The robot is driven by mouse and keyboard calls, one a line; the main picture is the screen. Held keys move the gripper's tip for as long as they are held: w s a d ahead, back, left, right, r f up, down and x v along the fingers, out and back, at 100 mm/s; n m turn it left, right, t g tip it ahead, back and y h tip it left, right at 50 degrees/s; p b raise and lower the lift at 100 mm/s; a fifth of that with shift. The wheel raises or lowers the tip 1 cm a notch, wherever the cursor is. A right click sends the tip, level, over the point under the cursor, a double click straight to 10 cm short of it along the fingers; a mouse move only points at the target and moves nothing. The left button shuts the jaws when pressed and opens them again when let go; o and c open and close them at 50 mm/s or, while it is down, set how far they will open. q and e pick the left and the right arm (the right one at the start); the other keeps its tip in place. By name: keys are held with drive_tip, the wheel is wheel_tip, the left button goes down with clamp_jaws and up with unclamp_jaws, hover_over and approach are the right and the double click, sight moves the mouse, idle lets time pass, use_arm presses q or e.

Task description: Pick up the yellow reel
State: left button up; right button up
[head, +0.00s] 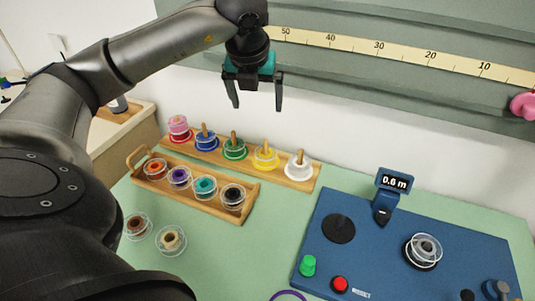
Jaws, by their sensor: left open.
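The yellow reel (266,157) sits on a peg of the wooden rack at the back of the counter, between the green reel (235,149) and the white reel (299,167). My left gripper (256,106) is open and empty, with its fingers pointing down. In the head view it shows above the rack, over the green and yellow reels, and apart from them. My right gripper is not in the head view.
The rack (310,184) also holds pink and blue reels. In front, a wooden tray (150,184) holds several reels. Two loose reels lie at the front left. A blue measuring machine (400,281) with a "0.6 m" display stands at the right.

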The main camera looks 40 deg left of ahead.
use_arm(q)
wheel_tip(320, 180, down, 6)
drive_tip(key=b, duration=0.7)
approach(265, 154)
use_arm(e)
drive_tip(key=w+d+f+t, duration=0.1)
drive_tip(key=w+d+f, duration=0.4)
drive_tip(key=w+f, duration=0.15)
use_arm(q)
drive_tip(key=b+x, duration=0.1)
drive_tip(key=x, duration=0.2)
drive_tip(key=shift+s+a+f, duration=0.1)
drive_tip(key=shift+s+f, duration=0.05)
drive_tip(key=shift+w+b+x, duration=0.2)
drive_tip(key=shift+b+x, duration=0.5)
drive_tip(key=shift+x, duration=1.7)
drive_tip(key=shift+w+f, duration=0.15)
drive_tip(key=shift+f, duration=0.3)
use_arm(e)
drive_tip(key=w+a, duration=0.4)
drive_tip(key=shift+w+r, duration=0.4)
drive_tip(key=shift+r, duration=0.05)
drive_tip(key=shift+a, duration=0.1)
use_arm(q)
drive_tip(key=c, duration=1.2)
